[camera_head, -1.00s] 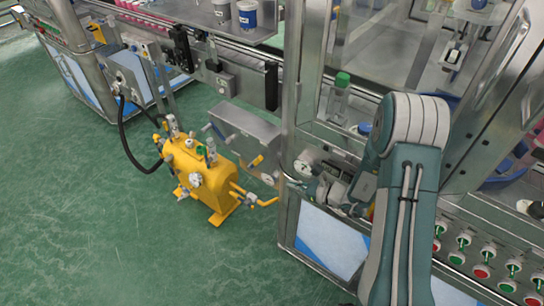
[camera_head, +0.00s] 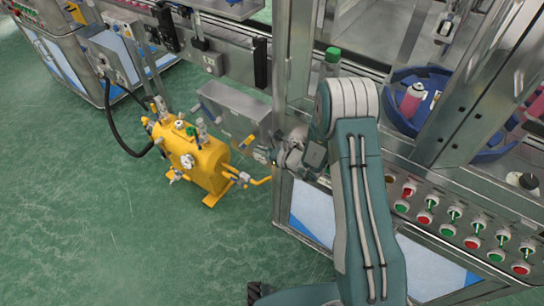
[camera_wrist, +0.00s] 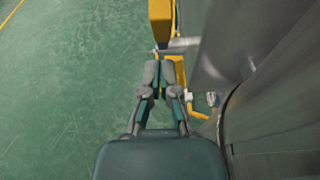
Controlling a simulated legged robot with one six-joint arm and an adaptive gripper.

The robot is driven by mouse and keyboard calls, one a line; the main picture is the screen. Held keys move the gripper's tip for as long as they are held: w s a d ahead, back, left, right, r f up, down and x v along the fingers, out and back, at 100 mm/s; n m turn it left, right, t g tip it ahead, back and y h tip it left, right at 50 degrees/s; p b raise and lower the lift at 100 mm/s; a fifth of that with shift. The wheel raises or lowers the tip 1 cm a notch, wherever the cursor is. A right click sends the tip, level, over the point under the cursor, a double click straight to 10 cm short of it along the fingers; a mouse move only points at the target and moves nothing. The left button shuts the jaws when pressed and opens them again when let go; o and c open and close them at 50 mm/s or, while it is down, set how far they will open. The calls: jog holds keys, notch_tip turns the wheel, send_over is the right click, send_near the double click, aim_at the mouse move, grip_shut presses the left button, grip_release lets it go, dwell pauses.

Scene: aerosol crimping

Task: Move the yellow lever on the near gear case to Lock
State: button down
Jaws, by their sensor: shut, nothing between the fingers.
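The near gear case (camera_head: 235,112) is a grey metal box on the side of the machine frame. Its small yellow lever (camera_head: 248,140) sticks out near the right end of its front face. In the wrist view the yellow lever (camera_wrist: 161,22) is a bar on a grey shaft, just beyond my fingertips. My gripper (camera_wrist: 158,62) is shut and empty, with its tips close below the lever; I cannot tell whether they touch. In the head view my gripper (camera_head: 277,156) is small, just right of and below the lever. The Lock marking cannot be read.
A yellow tank (camera_head: 205,165) with valves and a bent yellow pipe stands on the green floor below the case. The machine's metal post (camera_head: 292,60) is close on the right. A button panel (camera_head: 455,215) runs along the lower right.

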aim_at(248, 141)
jog(key=shift+w+a+r, duration=0.45)
jog(key=shift+w+a, duration=0.05)
jog(key=shift+a, duration=0.15)
jog(key=shift+w+a+r, duration=0.1)
jog(key=shift+r, duration=0.1)
